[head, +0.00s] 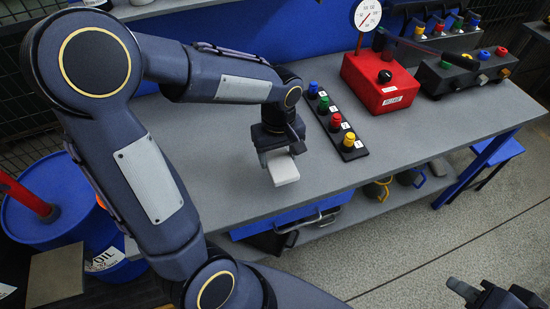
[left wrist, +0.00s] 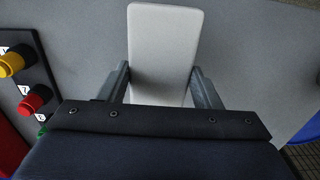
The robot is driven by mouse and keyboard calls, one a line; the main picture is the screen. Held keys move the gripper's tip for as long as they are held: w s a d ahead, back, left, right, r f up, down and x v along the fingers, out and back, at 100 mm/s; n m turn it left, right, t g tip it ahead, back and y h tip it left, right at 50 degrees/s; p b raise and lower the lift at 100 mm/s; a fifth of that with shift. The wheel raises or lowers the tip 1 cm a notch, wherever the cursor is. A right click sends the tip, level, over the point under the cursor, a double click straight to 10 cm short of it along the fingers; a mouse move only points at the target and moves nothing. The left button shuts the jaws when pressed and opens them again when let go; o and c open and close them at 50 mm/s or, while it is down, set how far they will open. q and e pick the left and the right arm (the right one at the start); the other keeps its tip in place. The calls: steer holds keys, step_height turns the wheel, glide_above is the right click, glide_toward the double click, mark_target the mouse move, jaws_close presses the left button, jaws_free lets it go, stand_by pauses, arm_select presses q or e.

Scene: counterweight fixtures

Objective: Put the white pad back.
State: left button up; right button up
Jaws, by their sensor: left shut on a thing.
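The white pad (head: 284,171) is a pale flat block near the front edge of the grey workbench (head: 222,152). My left gripper (head: 277,153) points down and is shut on the pad. In the left wrist view, the pad (left wrist: 163,45) sits between the two fingers of the left gripper (left wrist: 162,88) and sticks out beyond them. I cannot tell whether the pad touches the bench top. My right gripper (head: 490,295) shows only in part at the bottom right, away from the bench; its fingers are not clear.
A black strip with blue, green, red and yellow knobs (head: 337,122) lies just right of the left gripper. A red box (head: 382,85) with a dial gauge (head: 368,15) and a dark box with coloured knobs (head: 465,72) stand behind it. Bare bench lies left of the gripper.

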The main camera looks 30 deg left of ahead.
mark_target(275, 155)
arm_select(q)
steer(key=f, duration=0.1)
steer(key=w+a+f, duration=0.2)
steer(key=shift+w+f, duration=0.1)
steer(key=shift+f, duration=0.25)
steer(key=shift+w+a+f, duration=0.1)
steer(key=shift+f, duration=0.85)
steer(key=shift+w+a+f, duration=0.1)
steer(key=shift+f, duration=0.85)
steer(key=shift+f, duration=0.2)
steer(key=o, duration=0.9)
steer(key=shift+r, duration=0.1)
